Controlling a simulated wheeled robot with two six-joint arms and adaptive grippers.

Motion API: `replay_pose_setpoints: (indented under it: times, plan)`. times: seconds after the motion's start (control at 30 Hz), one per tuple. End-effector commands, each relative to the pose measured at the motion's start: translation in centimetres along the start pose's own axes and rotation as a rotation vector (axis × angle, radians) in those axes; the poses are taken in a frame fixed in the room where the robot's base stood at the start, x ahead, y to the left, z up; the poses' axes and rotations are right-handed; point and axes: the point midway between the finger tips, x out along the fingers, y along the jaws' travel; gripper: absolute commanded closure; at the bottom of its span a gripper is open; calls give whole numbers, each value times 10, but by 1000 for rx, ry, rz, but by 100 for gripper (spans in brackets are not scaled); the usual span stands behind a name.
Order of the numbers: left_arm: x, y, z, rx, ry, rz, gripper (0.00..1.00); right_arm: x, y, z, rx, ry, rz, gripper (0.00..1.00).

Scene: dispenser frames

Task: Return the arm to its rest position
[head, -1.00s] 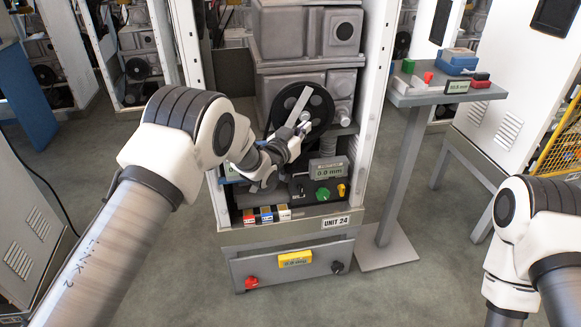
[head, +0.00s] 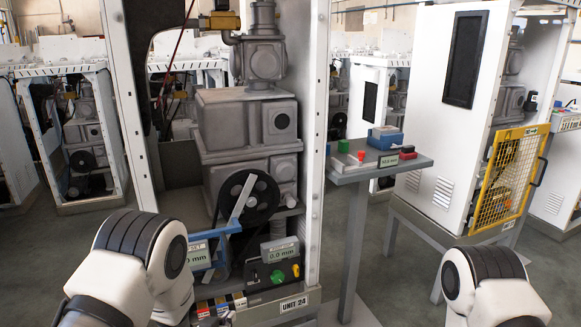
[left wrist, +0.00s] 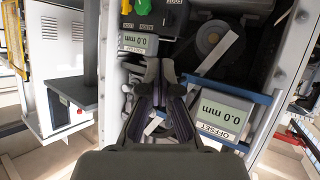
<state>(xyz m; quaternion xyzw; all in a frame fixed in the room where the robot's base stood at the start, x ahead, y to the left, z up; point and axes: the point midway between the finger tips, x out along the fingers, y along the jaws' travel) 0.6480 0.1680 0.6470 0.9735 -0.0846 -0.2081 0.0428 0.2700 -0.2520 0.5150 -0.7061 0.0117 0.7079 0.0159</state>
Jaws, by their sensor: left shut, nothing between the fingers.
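My left gripper (left wrist: 163,78) shows in the left wrist view with its dark fingers together and nothing between them. It is in front of the open UNIT 24 cabinet, near the OFFSET display (left wrist: 218,114) and a second 0.0 mm display (left wrist: 138,43). I cannot tell its exact distance from them. In the head view my white left arm joint covers the lower left, and the left gripper cannot be made out. My right arm shows at the lower right, but its gripper is outside the picture.
The cabinet holds a black pulley wheel (head: 263,207), a blue-framed OFFSET display (head: 197,256) and a green knob (head: 277,277). A side table (head: 375,171) carrying small boxes stands to its right. A yellow mesh guard (head: 507,172) is farther right. Grey floor lies between the machines.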

Motion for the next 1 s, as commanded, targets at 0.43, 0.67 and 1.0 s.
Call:
replay_pose_setpoints:
  times: [0.43, 0.67, 1.0]
  plan:
    - [-216, -55, 243, -130, -840, -216, 100, 0, 0, 0, 0, 0, 0, 17]
    - [-315, -41, 256, -100, -1160, -203, 100, -19, 0, 1, 0, -1, 0, 17]
    - [-354, -29, 157, -102, -1148, -206, 100, -128, -1, 0, 0, 0, 0, 17]
